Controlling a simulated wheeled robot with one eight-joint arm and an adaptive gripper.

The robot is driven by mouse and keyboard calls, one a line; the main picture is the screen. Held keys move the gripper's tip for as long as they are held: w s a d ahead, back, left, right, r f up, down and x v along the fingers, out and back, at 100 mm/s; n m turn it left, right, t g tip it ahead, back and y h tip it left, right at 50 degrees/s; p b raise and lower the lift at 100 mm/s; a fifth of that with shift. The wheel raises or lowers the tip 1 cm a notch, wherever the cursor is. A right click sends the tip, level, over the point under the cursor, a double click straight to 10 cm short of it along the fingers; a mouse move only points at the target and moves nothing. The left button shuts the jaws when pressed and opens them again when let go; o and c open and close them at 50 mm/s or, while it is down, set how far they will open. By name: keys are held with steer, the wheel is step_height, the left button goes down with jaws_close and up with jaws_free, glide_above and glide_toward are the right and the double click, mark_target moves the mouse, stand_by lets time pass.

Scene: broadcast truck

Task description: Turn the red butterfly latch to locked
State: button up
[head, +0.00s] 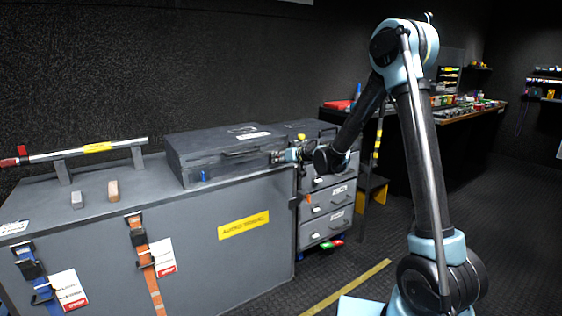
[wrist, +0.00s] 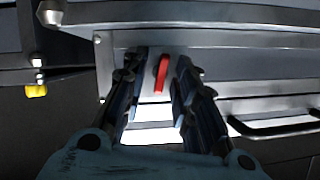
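The red butterfly latch (wrist: 162,73) shows in the wrist view as a narrow red tab, tilted slightly, on a pale metal plate (wrist: 147,83). My gripper (wrist: 158,65) is open, with one dark finger on each side of the latch and a visible gap to both. In the head view my gripper (head: 285,156) is at the right end of the dark grey case (head: 222,160), which lies shut on the large grey trunk (head: 205,232). The latch cannot be made out in the head view.
A drawer unit (head: 327,199) stands right of the trunk. A blue latch (head: 203,176) is on the case front. A metal tube (head: 85,151) with a red end and two small blocks are on the trunk at left. A dark handle (wrist: 275,128) is right of my fingers.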

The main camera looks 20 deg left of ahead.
jaws_close()
steer(key=shift+m, duration=0.3)
stand_by(0.6)
steer(key=shift+w+d+f+m+g+y, duration=0.15)
steer(key=shift+m+g+y, duration=0.2)
steer(key=shift+m+y, duration=1.1)
steer(key=shift+w+f+m+g+y, duration=0.15)
steer(key=shift+m+g+y, duration=0.35)
steer(key=shift+m, duration=1.7)
steer(key=shift+w+d+f+m+g+y, duration=0.1)
steer(key=shift+f+m+g+y, duration=0.15)
steer(key=shift+m+y, duration=1.2)
steer(key=shift+r+m+h, duration=0.1)
steer(key=shift+m+h, duration=0.3)
steer(key=shift+m, duration=0.1)
